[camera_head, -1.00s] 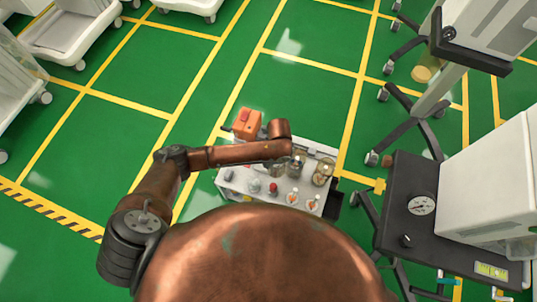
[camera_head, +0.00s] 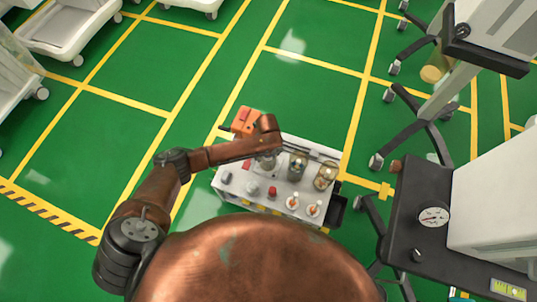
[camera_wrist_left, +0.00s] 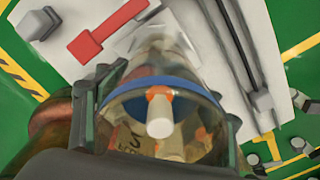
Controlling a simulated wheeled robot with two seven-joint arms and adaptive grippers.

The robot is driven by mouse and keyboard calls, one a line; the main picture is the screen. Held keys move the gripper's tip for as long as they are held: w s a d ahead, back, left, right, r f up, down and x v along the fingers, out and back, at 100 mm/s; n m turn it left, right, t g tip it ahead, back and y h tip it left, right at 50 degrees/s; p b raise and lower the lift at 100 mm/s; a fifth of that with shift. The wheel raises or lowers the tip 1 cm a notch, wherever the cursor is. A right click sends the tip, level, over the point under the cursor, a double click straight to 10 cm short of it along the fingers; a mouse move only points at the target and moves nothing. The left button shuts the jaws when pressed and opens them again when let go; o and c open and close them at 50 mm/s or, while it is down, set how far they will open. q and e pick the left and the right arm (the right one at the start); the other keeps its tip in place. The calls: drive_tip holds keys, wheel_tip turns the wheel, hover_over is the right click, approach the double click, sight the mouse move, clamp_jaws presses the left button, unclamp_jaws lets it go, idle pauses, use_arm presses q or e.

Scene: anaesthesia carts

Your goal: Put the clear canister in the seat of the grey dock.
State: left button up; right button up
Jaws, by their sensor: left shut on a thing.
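The clear canister (camera_wrist_left: 165,90), with a blue band and a white and orange part inside, fills the middle of the left wrist view. My left gripper (camera_wrist_left: 168,120) is shut on it, with a finger on each side. In the head view my left gripper (camera_head: 267,152) is over the white cart top (camera_head: 232,198), and the canister (camera_head: 265,164) shows partly below it. I cannot surely pick out the grey dock or its seat; the gripper and canister cover part of the cart top. My right gripper is not in view.
Two jars (camera_head: 297,166) (camera_head: 325,176) stand to the right of the canister. Several small knobs and bottles stand along the cart's near side. An orange box (camera_head: 247,121) is behind at the left. A red bar (camera_wrist_left: 105,30) and a dark rail (camera_wrist_left: 245,60) flank the canister.

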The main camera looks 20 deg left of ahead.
sight(268, 156)
use_arm(q)
drive_tip(key=o, duration=1.6)
drive_tip(key=shift+s, duration=0.1)
drive_tip(key=shift+r, duration=0.25)
wheel_tip(268, 156, up, 3)
drive_tip(key=shift+f+p, duration=0.2)
drive_tip(key=shift+p, duration=0.45)
wheel_tip(268, 156, up, 9)
drive_tip(key=p, duration=0.2)
drive_tip(key=shift+p, duration=0.4)
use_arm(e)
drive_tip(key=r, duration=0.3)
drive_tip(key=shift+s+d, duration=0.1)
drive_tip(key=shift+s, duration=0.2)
use_arm(q)
drive_tip(key=shift+f, duration=0.1)
